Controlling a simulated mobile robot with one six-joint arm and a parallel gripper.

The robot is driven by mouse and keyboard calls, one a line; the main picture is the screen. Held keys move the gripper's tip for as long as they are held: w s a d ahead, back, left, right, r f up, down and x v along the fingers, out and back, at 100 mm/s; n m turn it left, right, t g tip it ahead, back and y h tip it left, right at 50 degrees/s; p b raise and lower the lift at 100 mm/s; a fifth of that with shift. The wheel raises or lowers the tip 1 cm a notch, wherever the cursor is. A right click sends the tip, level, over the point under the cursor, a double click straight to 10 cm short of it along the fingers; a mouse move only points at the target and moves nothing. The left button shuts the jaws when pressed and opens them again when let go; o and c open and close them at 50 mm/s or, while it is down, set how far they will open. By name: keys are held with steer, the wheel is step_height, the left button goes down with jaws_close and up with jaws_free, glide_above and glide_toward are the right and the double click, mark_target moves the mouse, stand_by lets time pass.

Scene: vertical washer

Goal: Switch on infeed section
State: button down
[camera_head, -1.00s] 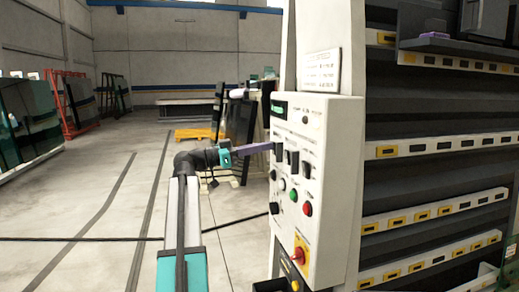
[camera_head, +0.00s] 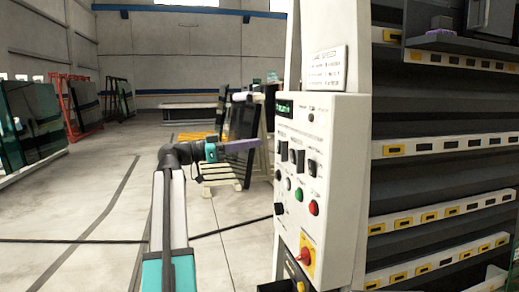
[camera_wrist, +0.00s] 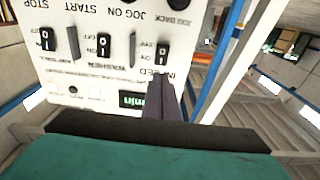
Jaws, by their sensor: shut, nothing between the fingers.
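The white control panel (camera_head: 300,200) stands at the centre right, with a small green-lit display (camera_head: 284,108) at its top. The infeed switch (camera_wrist: 163,50) is a black rocker under an upside-down "INFEED" label in the wrist view. It is the leftmost black switch (camera_head: 283,150) of the upper row in the head view. I cannot tell which way it is set. My gripper (camera_head: 259,144), with purple fingers, is shut and empty, a little left of the panel and apart from it. In the wrist view its fingers (camera_wrist: 164,95) point toward the infeed switch.
More black switches, including the washer switch (camera_wrist: 104,46), sit beside the infeed switch. The dark slatted washer (camera_head: 440,180) stands right of the panel.

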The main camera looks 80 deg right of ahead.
steer(key=w+a+r+b, duration=0.1)
steer(key=w+a, duration=0.2)
steer(key=w, duration=0.4)
steer(key=shift+w+r+b, duration=0.25)
steer(key=shift+w+b, duration=0.05)
steer(key=shift+w, duration=0.1)
steer(key=shift+a, duration=0.1)
